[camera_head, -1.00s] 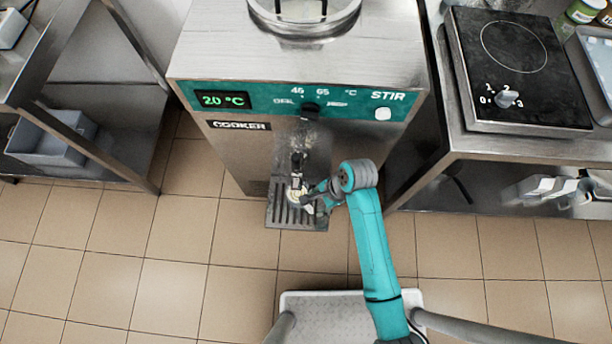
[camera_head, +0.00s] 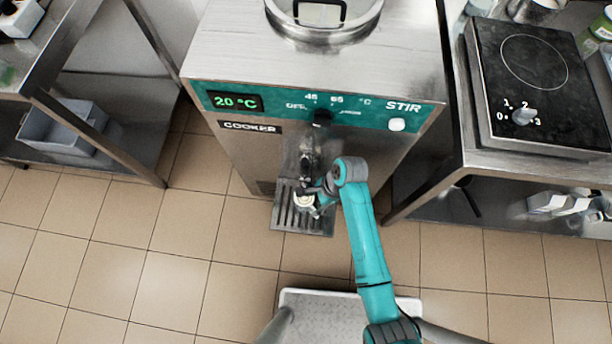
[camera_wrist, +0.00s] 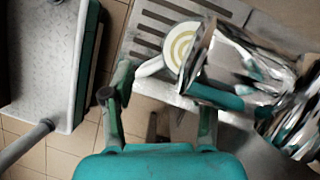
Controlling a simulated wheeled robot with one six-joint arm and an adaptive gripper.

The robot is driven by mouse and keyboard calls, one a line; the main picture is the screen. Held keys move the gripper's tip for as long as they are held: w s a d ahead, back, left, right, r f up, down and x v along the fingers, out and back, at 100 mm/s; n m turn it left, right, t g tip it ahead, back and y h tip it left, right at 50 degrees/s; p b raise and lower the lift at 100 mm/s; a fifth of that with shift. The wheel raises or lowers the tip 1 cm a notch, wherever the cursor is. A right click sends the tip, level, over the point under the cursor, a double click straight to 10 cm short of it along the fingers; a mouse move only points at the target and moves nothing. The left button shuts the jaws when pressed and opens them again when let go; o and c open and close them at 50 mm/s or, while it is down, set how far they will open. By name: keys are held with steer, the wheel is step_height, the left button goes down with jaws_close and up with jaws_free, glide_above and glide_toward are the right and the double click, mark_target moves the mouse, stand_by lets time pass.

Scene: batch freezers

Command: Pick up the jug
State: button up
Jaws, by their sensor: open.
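The jug (camera_head: 304,202) is small and pale. It stands on the slotted drip tray (camera_head: 283,222) below the cooker's tap (camera_head: 307,160). In the wrist view the jug (camera_wrist: 181,42) shows its round top with yellowish rings, and its white handle (camera_wrist: 149,68) points toward my gripper. My gripper (camera_wrist: 160,95) is open, with its two fingers apart and the handle's end near the gap between them. Whether a finger touches the handle I cannot tell. In the head view my gripper (camera_head: 319,197) is just right of the jug and partly covers it.
The cooker (camera_head: 240,155) stands right behind the tray, its display reading 20 °C. A steel counter with a hot plate (camera_head: 535,75) is at the right. A shelf with a grey bin (camera_head: 58,130) is at the left. Tiled floor (camera_head: 150,240) is clear in front.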

mark_target(311, 207)
steer(key=shift+x, duration=1.55)
jaws_close()
